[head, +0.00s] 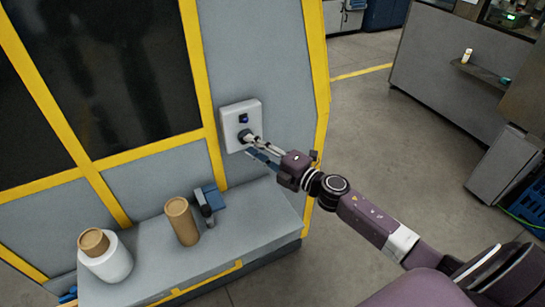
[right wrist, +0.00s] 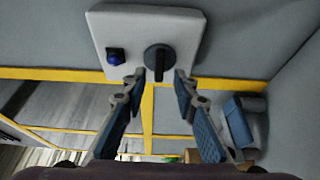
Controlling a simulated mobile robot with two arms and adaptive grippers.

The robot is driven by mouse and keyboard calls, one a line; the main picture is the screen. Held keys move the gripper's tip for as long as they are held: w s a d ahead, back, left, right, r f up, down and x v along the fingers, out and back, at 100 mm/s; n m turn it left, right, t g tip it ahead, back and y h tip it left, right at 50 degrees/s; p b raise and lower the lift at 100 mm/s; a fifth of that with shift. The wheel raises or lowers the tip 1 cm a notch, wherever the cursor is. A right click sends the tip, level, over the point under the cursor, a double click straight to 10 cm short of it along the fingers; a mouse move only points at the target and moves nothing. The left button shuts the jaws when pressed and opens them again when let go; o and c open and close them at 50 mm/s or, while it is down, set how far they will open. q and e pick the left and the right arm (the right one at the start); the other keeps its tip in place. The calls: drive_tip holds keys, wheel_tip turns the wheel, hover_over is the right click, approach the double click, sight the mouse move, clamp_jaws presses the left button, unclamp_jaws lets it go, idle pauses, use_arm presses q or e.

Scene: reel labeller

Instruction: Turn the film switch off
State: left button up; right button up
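The film switch is a black rotary knob (right wrist: 158,62) on a light grey wall box (head: 240,113). In the right wrist view its raised grip bar stands about upright in the picture. A small blue button or lamp (right wrist: 116,57) sits beside it and also shows in the head view (head: 243,118). My right gripper (right wrist: 159,75) is open, with one fingertip on each side of the knob's lower end. I cannot tell whether either finger touches it. In the head view the right gripper (head: 250,146) partly covers the knob. My left gripper is not in view.
Below the box is a grey ledge (head: 150,258) with a brown cardboard tube (head: 181,221), a white roll (head: 108,262) and a blue-grey device (head: 209,199). Yellow frame bars (head: 200,70) border the machine panels. Open floor (head: 375,120) lies to the right.

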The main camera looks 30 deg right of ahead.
drive_tip(key=v, duration=1)
drive_tip(key=shift+s, duration=0.15)
drive_tip(key=shift+d, duration=0.15)
